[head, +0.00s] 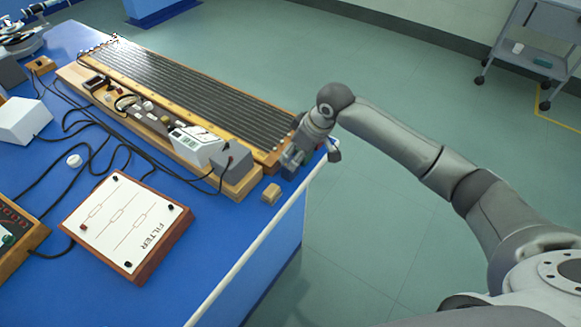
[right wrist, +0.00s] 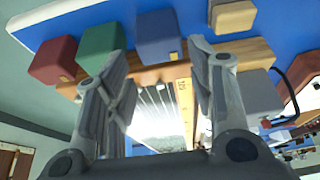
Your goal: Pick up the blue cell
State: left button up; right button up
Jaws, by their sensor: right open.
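The blue cell (right wrist: 157,36) is a small blue block on the blue bench top in the right wrist view. It has a tan patch on its lower right edge. My right gripper (right wrist: 158,58) is open, and the blue cell shows in the gap between its fingertips. Nothing is held, and I cannot tell how far the tips are from the cell. In the head view my right gripper (head: 293,158) is over the bench's near right corner and hides most of that spot. My left gripper is not in view.
A green block (right wrist: 102,46) and a red block (right wrist: 53,60) stand beside the blue cell. A tan block (right wrist: 233,16) is on its other side, also in the head view (head: 271,194). A wooden-framed long apparatus (head: 190,95) and a filter board (head: 125,225) occupy the bench.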

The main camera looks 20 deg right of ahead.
aim_at(290, 161)
jog(key=x, duration=0.3)
jog(key=shift+s+f+p, duration=0.15)
jog(key=shift+f+p, duration=0.2)
jog(key=shift+f, duration=0.05)
jog(key=shift+a+f, duration=0.1)
jog(key=shift+f, duration=0.4)
jog(key=shift+r, duration=0.1)
jog(key=c, duration=0.7)
jog(key=shift+c, duration=0.2)
jog(key=shift+w+r, duration=0.25)
jog(key=shift+r, duration=0.35)
jog(key=s+a+r, duration=0.5)
jog(key=a+r, duration=0.8)
jog(key=r, duration=0.1)
jog(key=shift+s+r, duration=0.2)
jog(key=shift+r, duration=0.15)
